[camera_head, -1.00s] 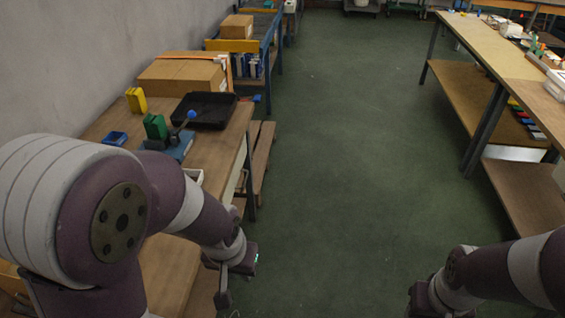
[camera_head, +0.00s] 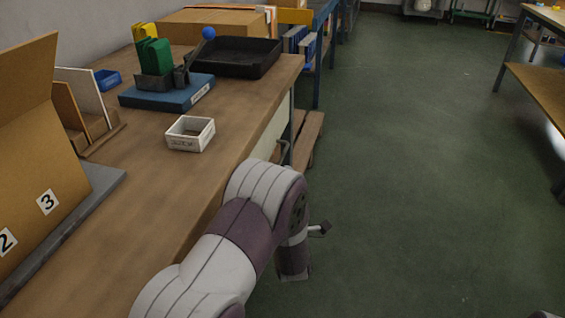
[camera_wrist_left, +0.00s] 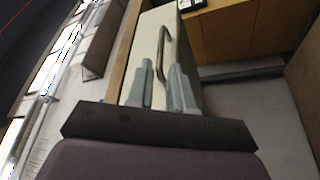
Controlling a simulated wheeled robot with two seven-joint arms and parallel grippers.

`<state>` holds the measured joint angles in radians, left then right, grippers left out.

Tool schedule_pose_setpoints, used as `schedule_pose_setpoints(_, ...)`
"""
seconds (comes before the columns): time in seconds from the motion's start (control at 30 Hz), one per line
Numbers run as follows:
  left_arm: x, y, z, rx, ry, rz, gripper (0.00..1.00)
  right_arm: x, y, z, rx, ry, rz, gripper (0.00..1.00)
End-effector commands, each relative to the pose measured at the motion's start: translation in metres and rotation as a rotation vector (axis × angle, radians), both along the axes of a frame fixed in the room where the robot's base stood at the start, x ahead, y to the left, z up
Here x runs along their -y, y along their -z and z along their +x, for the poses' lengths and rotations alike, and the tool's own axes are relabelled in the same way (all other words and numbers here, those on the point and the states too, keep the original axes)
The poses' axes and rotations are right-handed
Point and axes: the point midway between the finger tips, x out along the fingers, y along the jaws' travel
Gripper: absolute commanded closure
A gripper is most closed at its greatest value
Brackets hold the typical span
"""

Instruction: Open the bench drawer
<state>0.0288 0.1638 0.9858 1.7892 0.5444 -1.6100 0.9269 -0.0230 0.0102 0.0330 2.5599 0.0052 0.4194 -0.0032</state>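The bench drawer's off-white front (camera_head: 268,140) is set under the right edge of the wooden bench, and it looks closed. Its grey bar handle (camera_head: 285,150) shows just beyond my left arm. In the left wrist view the handle (camera_wrist_left: 166,45) stands off the pale drawer front (camera_wrist_left: 190,50). My left gripper (camera_wrist_left: 162,67) is open, with its two grey fingers apart and pointing at the handle. The handle's near end lies around the gap between the fingertips; I cannot tell whether they touch. In the head view my arm hides most of that gripper. My right gripper is out of view.
On the bench (camera_head: 160,220) are a small white box (camera_head: 190,133), a blue-based fixture (camera_head: 165,95), a black tray (camera_head: 238,56) and a numbered cardboard stand (camera_head: 40,150). A wooden pallet (camera_head: 308,135) stands beyond the drawer.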

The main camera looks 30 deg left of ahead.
Motion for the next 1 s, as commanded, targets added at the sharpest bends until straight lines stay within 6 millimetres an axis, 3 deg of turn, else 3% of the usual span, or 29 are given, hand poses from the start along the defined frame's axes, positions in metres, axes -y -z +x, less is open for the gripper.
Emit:
schedule_pose_setpoints(0.2,-0.029,-0.008,0.043,0.001,-0.001,0.002,0.79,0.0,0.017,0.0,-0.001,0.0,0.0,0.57)
schedule_pose_setpoints(0.4,-0.041,-0.015,0.062,-0.002,0.001,0.001,0.79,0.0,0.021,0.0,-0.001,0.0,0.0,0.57)
schedule_pose_setpoints(0.67,-0.042,-0.016,0.064,-0.003,0.002,0.001,0.79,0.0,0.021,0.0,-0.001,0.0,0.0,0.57)
schedule_pose_setpoints(0.77,-0.042,-0.016,0.064,-0.003,0.002,0.001,1.0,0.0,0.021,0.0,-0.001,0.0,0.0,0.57)
schedule_pose_setpoints(1.0,-0.04,-0.016,0.065,-0.004,0.002,0.001,1.0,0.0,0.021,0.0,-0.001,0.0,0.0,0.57)
